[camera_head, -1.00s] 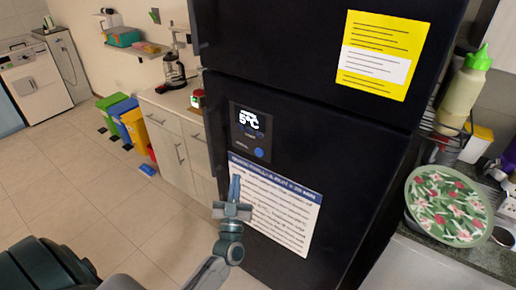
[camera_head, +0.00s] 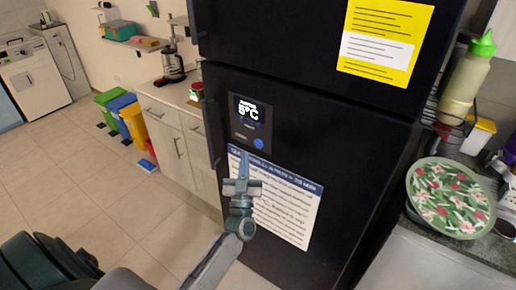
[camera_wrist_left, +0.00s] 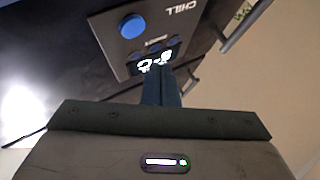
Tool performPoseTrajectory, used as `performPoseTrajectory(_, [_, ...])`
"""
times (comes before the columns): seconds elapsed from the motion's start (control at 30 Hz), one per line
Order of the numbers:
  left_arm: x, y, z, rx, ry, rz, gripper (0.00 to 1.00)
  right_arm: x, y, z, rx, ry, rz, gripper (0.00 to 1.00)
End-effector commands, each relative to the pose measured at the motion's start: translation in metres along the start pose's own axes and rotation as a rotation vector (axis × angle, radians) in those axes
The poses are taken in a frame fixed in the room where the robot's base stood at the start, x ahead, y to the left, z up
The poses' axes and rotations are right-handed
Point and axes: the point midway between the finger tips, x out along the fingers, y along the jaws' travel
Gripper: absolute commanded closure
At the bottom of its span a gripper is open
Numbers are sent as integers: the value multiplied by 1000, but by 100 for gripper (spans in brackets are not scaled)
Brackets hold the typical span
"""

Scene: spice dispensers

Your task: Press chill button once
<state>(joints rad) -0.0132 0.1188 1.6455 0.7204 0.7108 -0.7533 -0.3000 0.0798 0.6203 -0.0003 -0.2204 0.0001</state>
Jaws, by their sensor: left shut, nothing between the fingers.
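The chill button is a round blue button (camera_head: 258,143) low on a dark control panel (camera_head: 238,124) on the black fridge (camera_head: 300,110). The panel display reads 5°C. My left gripper (camera_head: 244,156) is shut and empty, its fingertips pointing up, just below and left of the button in the head view. In the left wrist view the blue button (camera_wrist_left: 132,26) is at the upper left beside the word CHILL, and the shut fingers (camera_wrist_left: 161,78) overlap the display area. I cannot tell if the fingertips touch the panel. My right gripper is not in view.
A white notice (camera_head: 290,205) is on the fridge door below the panel, partly behind my left gripper. A yellow note (camera_head: 385,40) is higher up. A counter with a coffee maker (camera_head: 173,66) stands left; a patterned round lid (camera_head: 450,198) lies right.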

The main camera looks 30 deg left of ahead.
Motion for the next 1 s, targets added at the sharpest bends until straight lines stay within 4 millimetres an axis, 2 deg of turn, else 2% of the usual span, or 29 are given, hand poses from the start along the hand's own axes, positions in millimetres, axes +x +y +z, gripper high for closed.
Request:
performPoseTrajectory(0.07, [7,6,7,-1,2,-1,100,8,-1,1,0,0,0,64])
performPoseTrajectory(0.33, [23,17,17,0,-1,0,100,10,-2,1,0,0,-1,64])
performPoseTrajectory(1.0, [25,18,18,0,-1,0,100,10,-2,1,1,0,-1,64])
